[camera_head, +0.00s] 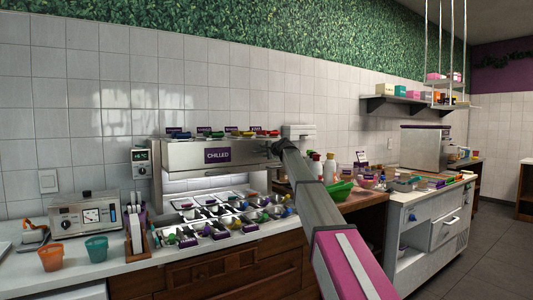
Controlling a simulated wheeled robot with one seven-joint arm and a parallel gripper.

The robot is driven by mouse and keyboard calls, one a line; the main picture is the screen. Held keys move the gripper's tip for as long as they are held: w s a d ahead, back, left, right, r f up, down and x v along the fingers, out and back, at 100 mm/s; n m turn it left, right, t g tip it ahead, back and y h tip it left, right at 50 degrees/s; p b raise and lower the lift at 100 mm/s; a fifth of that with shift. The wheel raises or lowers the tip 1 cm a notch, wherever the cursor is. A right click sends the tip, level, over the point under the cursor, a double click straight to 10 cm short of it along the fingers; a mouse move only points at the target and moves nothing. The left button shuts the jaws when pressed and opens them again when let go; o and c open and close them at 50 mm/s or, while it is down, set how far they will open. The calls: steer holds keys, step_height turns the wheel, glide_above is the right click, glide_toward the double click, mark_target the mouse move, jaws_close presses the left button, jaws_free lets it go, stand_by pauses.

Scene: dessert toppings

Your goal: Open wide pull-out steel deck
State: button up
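A steel chilled topping unit (187,158) with a purple "CHILLED" sign stands on the counter against the tiled wall. Below its hood, rows of topping pans and purple labels sit on a steel deck (176,196), which appears to be the pull-out one. I cannot tell how far it is drawn out. My arm reaches up from the lower right across the picture. My gripper (274,147) is at its far end, small and dark, by the upper right corner of the hood. Its fingers are too small to read, and I cannot tell whether it touches the unit.
Orange (51,258) and teal (96,248) cups and a steel appliance (85,213) stand left on the counter. Bottles (330,167), a green bowl (340,191) and a white drawer cabinet (445,229) are to the right. Wooden cabinet fronts (205,275) lie below the counter. Grey floor is open at far right.

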steer(key=shift+s+d, duration=0.1)
steer(key=shift+s, duration=0.05)
steer(key=v, duration=1)
steer(key=shift+s+d, duration=0.15)
steer(key=shift+s, duration=0.05)
steer(key=shift+r, duration=0.1)
